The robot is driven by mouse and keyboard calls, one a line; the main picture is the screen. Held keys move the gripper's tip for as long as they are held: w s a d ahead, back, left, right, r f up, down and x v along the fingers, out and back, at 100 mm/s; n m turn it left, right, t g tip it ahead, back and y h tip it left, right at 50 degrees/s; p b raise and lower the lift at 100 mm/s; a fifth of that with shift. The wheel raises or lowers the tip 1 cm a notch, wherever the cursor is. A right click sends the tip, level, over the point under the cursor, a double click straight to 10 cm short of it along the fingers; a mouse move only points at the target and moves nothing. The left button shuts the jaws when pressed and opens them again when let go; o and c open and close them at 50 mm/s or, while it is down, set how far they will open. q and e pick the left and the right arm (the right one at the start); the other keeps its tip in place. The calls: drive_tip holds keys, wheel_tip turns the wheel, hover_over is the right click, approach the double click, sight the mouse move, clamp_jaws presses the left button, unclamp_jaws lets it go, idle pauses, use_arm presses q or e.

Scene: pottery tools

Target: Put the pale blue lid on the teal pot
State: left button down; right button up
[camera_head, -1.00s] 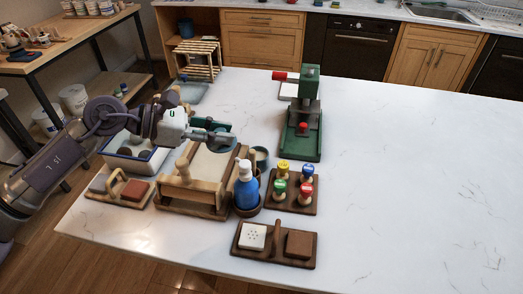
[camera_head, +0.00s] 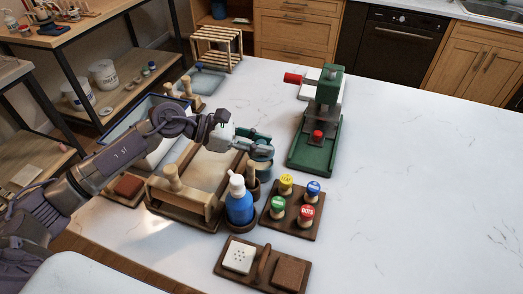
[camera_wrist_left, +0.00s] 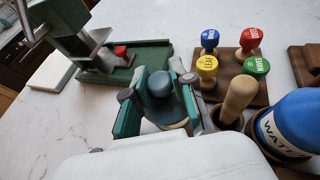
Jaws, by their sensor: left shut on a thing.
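My left gripper (camera_head: 262,143) is over the teal pot (camera_head: 263,168), behind the blue bottle. It is shut on the pale blue lid; the lid's round knob (camera_wrist_left: 160,83) shows between the fingers (camera_wrist_left: 163,78) in the left wrist view, with part of the lid's disc (camera_wrist_left: 166,109) below. The lid is at the pot's mouth or just above it; I cannot tell whether they touch. The fingers hide much of the lid and the pot's rim. My right gripper is not in view.
A blue bottle (camera_head: 239,205) and a wooden-handled tool (camera_wrist_left: 238,97) stand close to the pot. The stamp rack (camera_head: 291,222), green press (camera_head: 317,145) and wooden slab frame (camera_head: 185,208) surround it. The tabletop at right (camera_head: 430,190) is clear.

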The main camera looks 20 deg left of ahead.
use_arm(q)
wheel_tip(320, 180, down, 4)
drive_tip(key=shift+w+r+p, duration=0.15)
drive_tip(key=shift+r+p, duration=0.1)
drive_tip(key=shift+p, duration=0.05)
drive_tip(key=shift+f, duration=0.2)
drive_tip(key=c, duration=1.4)
unclamp_jaws()
drive_tip(key=shift+b, duration=0.3)
drive_tip(key=o, duration=0.4)
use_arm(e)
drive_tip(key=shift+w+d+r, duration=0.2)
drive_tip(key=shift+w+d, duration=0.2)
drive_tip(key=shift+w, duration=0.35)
